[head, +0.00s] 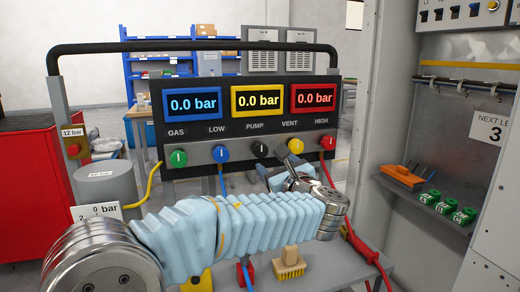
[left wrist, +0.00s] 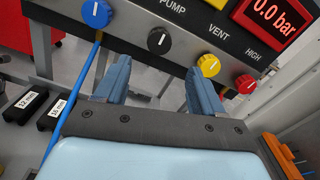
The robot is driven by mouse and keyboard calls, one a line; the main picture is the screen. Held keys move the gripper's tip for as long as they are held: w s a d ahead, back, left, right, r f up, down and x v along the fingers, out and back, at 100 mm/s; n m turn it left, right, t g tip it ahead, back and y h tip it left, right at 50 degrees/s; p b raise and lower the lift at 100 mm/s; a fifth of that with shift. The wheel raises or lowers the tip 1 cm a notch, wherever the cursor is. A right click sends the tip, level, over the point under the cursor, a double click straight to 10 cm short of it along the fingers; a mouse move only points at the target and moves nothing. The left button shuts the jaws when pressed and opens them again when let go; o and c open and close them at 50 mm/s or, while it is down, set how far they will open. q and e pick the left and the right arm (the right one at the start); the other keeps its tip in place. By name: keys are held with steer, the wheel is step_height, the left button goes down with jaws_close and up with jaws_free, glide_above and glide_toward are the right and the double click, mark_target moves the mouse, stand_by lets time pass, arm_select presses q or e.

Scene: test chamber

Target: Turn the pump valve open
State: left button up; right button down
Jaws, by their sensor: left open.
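The pump valve is a black knob (head: 260,148) under the PUMP label, in the middle of the panel's knob row. In the left wrist view the black knob (left wrist: 161,41) lies beyond the fingertips, roughly between them, with a gap in front of it. Its white mark looks close to upright in the head view. My left gripper (head: 278,167) is open and empty, just below and right of the knob; its two blue-grey fingers (left wrist: 158,78) are spread wide. The blue, yellow and red displays all read 0.0 bar. My right gripper is not in view.
The yellow vent knob (head: 296,146) is close to my left gripper; the blue low knob (head: 221,154) is left of the pump knob. A blue hose (left wrist: 72,105) hangs below it. A brush (head: 289,263) stands on the grey table. An open cabinet (head: 440,150) is at right.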

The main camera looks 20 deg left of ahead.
mark_target(260, 153)
arm_select(q)
steer(key=p+x, duration=0.2)
steer(key=x, duration=0.9)
steer(key=shift+a, duration=0.1)
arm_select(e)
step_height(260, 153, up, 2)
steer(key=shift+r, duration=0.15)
arm_select(q)
steer(key=shift+c, duration=0.2)
steer(key=c, duration=1)
steer(key=shift+f+n+b, duration=0.2)
steer(key=shift+n+b, duration=0.2)
steer(key=shift+b, duration=0.35)
steer(key=n+b, duration=0.8)
steer(key=b, duration=0.1)
steer(key=shift+s+f+n, duration=0.1)
steer(key=shift+f+n, duration=0.05)
steer(key=shift+n, duration=0.15)
steer(key=shift+n+b, duration=0.8)
steer(key=shift+n, duration=0.1)
steer(key=n+b, duration=0.2)
steer(key=n, duration=0.1)
steer(key=shift+a+n, duration=0.1)
steer(key=shift+n, duration=0.2)
steer(key=shift+n+b, duration=1.1)
steer(key=shift+n, duration=0.4)
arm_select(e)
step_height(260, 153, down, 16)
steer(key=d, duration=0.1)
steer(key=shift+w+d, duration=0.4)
